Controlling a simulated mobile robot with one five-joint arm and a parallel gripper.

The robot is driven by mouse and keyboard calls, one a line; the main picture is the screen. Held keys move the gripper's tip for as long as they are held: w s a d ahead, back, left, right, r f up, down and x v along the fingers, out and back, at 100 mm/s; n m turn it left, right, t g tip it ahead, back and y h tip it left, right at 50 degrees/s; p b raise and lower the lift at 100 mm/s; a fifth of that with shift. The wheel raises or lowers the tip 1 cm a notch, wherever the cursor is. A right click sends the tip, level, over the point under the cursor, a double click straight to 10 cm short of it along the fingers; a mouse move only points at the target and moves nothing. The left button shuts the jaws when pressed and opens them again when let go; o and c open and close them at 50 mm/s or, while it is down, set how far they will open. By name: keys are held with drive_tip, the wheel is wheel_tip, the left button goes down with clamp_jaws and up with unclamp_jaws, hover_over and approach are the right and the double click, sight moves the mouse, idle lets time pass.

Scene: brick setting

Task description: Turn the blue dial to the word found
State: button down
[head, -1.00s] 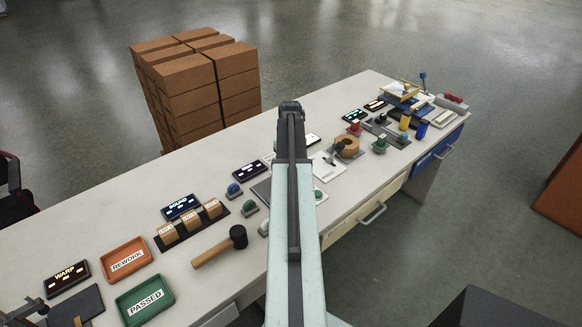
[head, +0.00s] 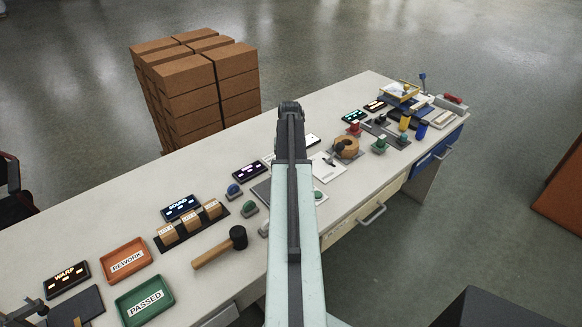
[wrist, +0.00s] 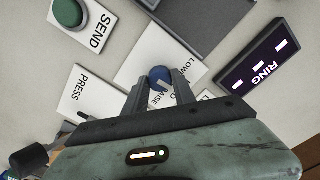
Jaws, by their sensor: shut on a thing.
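In the wrist view a blue dial (wrist: 158,76) stands on a white plate (wrist: 136,66) with black words around it. "RAISE" and a word beginning "LOW" show; my fingers partly cover the rest. My gripper (wrist: 160,86) is shut on the dial, one finger on each side. I cannot tell where the dial's mark points. In the head view my arm hides the gripper and the dial. A dark display (wrist: 259,64) beside the plate reads "RING"; it also shows in the head view (head: 250,170). Another display (head: 181,207) seems to read "SOUND", and another (head: 66,280) reads "WARP".
A green SEND button (wrist: 70,12) and a PRESS plate (wrist: 85,92) lie near the dial plate. A mallet (head: 238,237), an orange REWORK tray (head: 142,245) and a green PASSED tray (head: 163,287) are on the bench at left. Stacked bricks (head: 190,90) stand behind.

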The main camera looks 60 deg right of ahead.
drive_tip(key=shift+s+d+m, duration=0.1)
drive_tip(key=shift+s+m, duration=0.05)
drive_tip(key=shift+m, duration=0.45)
drive_tip(key=c, duration=1)
unclamp_jaws()
drive_tip(key=shift+c, duration=0.2)
drive_tip(key=shift+r+p, duration=0.35)
drive_tip(key=shift+p, duration=0.05)
wheel_tip(320, 180, up, 7)
drive_tip(key=p, duration=0.7)
drive_tip(key=shift+r, duration=0.15)
